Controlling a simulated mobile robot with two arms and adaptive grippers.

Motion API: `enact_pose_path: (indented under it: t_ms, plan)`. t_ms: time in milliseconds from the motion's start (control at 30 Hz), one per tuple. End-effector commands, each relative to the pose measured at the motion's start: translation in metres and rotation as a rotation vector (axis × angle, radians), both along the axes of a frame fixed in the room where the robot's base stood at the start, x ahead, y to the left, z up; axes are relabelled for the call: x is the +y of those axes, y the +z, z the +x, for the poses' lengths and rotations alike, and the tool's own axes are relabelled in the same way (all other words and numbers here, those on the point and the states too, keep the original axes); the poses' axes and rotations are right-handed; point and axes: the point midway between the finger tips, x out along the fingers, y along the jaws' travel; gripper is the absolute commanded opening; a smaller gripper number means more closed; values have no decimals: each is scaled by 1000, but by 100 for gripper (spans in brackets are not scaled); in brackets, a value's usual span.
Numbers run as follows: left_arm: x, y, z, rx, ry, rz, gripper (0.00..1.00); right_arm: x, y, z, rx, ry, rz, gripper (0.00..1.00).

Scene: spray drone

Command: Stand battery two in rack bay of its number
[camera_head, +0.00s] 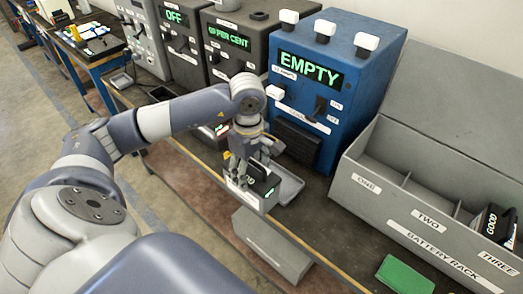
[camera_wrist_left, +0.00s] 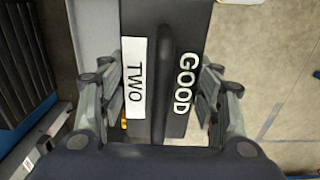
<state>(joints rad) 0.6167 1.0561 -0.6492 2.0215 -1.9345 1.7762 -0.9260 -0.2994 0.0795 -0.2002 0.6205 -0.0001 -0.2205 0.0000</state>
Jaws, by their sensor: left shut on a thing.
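My left gripper (camera_head: 255,158) is shut on a dark battery (camera_head: 262,185) and holds it near the bench's front edge, in front of the blue machine. In the left wrist view the battery (camera_wrist_left: 165,75) shows a raised handle between the labels TWO and GOOD. The fingers of my left gripper (camera_wrist_left: 160,105) lie on both sides of it. The grey battery rack (camera_head: 408,238) stands at the right, with bays labelled ONE, TWO and THREE. Bays one and two look empty. Another battery (camera_head: 492,222) marked GOOD stands in bay three. My right gripper is not in view.
The blue machine (camera_head: 350,82) reads EMPTY and stands left of the rack. A shallow grey tray (camera_head: 289,187) lies beside the held battery. A green block (camera_head: 404,275) lies in front of the rack. A grey box (camera_head: 268,245) stands below the bench edge.

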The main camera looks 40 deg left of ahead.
Motion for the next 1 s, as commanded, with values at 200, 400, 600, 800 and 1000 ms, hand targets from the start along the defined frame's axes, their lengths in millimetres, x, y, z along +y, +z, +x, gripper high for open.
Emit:
enact_pose_path:
  t_ms: [200, 400, 600, 800, 1000]
  plan:
    - [-1, 4, -30, -7, -1, 1, 0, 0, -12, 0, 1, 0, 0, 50]
    - [-1, 6, -46, -8, 0, -1, 0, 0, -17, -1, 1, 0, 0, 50]
    - [-2, 8, -52, -7, 0, -1, 0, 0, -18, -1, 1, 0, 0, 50]
    - [-5, 8, -52, -8, -24, -3, 0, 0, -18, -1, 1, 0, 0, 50]
    - [-27, 11, -48, -10, -215, -9, 0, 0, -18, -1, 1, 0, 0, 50]
